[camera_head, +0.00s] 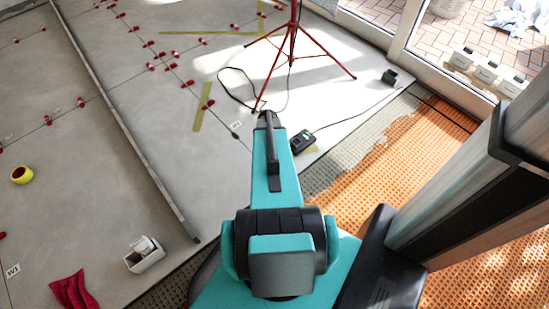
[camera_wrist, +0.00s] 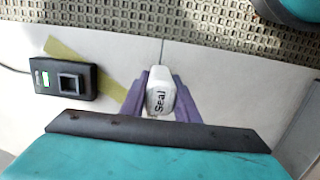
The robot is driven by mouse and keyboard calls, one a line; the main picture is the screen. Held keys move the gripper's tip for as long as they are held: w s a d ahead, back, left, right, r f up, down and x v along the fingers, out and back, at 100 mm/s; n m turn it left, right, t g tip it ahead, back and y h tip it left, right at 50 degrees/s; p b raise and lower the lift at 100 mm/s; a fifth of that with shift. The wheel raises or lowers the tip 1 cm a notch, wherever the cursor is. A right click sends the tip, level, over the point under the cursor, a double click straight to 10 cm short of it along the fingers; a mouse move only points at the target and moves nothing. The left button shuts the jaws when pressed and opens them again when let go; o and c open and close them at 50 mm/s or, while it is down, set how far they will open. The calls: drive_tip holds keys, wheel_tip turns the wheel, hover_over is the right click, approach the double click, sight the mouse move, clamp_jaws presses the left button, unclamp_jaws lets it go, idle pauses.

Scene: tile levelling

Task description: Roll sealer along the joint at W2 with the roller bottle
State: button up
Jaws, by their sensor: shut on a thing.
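In the wrist view my gripper (camera_wrist: 160,84) has purple fingers shut on both sides of a white bottle (camera_wrist: 158,92) marked "Seal". The roller end of the bottle is not visible. A thin dark joint (camera_wrist: 163,50) between pale tiles runs from the bottle towards the bare mortar edge. I cannot tell whether the bottle touches the tile. In the head view my teal arm reaches forward and hides the bottle and fingers. A small white label (camera_head: 236,124) lies on the floor left of my arm's end; its lettering is too small to read surely.
A black device with a green display (camera_wrist: 65,80) lies left of the bottle, beside yellow-green tape (camera_wrist: 62,50). A red tripod (camera_head: 292,35) and its cables stand beyond my arm. A long metal straightedge (camera_head: 140,150) and a white box (camera_head: 145,256) lie left.

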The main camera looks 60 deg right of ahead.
drive_tip(key=s+a, duration=0.2)
drive_tip(key=s, duration=0.4)
drive_tip(key=shift+s, duration=0.2)
idle(3.4)
wheel_tip(320, 180, up, 8)
drive_tip(key=p, duration=0.5)
drive_tip(key=shift+p, duration=0.35)
idle(0.4)
